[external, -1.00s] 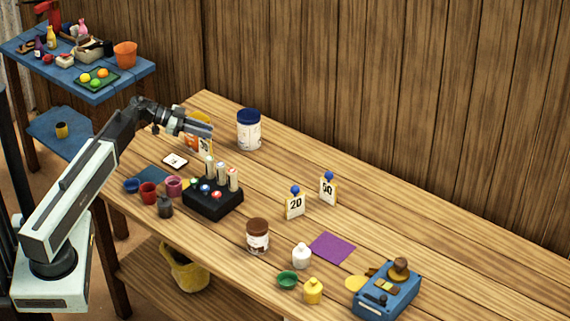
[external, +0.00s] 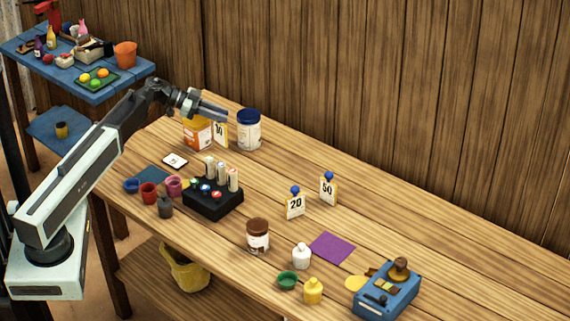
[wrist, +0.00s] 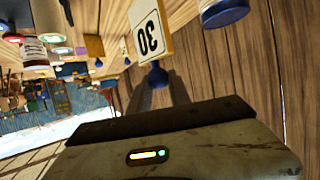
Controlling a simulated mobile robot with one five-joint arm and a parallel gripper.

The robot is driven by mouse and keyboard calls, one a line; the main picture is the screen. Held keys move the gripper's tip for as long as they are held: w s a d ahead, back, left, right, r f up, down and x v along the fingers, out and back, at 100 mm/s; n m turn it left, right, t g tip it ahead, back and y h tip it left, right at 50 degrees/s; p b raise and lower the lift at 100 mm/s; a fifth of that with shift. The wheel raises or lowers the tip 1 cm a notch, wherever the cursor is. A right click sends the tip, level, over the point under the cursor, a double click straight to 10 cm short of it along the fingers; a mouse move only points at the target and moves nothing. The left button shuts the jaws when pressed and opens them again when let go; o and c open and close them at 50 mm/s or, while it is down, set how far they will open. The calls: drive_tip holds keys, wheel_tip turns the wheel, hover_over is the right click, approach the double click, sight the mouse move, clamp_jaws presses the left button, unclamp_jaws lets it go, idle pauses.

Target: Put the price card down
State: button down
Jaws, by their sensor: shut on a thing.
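The price card (external: 220,134), white with a yellow edge and a blue knob, hangs below my gripper (external: 222,115) at the back left of the table. In the wrist view the card (wrist: 152,32) reads 30, upside down, and its blue knob is at my fingertips (wrist: 158,88). My gripper is shut on the card by its knob. The card stands between an orange jar and a blue-lidded jar. I cannot tell whether its lower edge touches the table. Two similar cards, 20 (external: 295,204) and 50 (external: 328,189), stand upright mid-table.
The orange jar (external: 197,134) is just left of the card, and the blue-lidded jar (external: 249,130) just right. A white tile (external: 174,161) and a black rack (external: 213,203) lie nearer the front. Bare wood lies between the blue-lidded jar and the 50 card.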

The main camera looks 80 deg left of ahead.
drive_tip(key=w+d+m+g+h, duration=0.2)
drive_tip(key=w+d+m+h, duration=0.25)
drive_tip(key=w+d, duration=1.45)
drive_tip(key=w+d+m+g+h, duration=0.1)
drive_tip(key=w+d, duration=0.5)
drive_tip(key=d, duration=0.3)
drive_tip(key=w+d+m+g+h, duration=0.1)
drive_tip(key=w+d+m+h, duration=0.1)
drive_tip(key=w+d, duration=0.45)
wheel_tip(320, 180, down, 10)
drive_tip(key=s+d+b, duration=0.1)
drive_tip(key=b, duration=0.9)
drive_tip(key=shift+s+d, duration=0.25)
drive_tip(key=c, duration=1.2)
unclamp_jaws()
drive_tip(key=shift+n, duration=0.25)
drive_tip(key=shift+r, duration=0.1)
